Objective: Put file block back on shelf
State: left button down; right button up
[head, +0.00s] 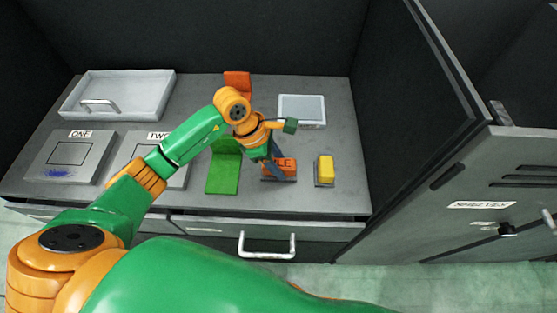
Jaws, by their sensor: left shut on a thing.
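An orange block with dark lettering ending in "LE" (284,174), which looks like the file block, is on the grey counter (330,192) near its front edge. My left gripper (275,158) reaches down from above and is shut on this block, hiding part of its face. I cannot tell whether the block touches the counter. No shelf is clearly recognisable. My right gripper is not in view.
A green L-shaped stand (223,173) is left of the block, and a yellow block (325,168) is right. Behind are an orange piece (237,83) and a pale panel (302,108). A grey tray (120,88) is back left. A dark partition (405,100) bounds the right.

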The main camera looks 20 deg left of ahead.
pick_arm(q)
jog(key=shift+f, duration=0.2)
jog(key=shift+c, duration=2)
grip_release()
jog(key=shift+r, duration=0.4)
jog(key=v, duration=1.1)
jog(key=shift+r+b, duration=0.3)
jog(key=shift+b, duration=0.15)
jog(key=shift+s+a, duration=0.15)
jog(key=shift+a, duration=0.05)
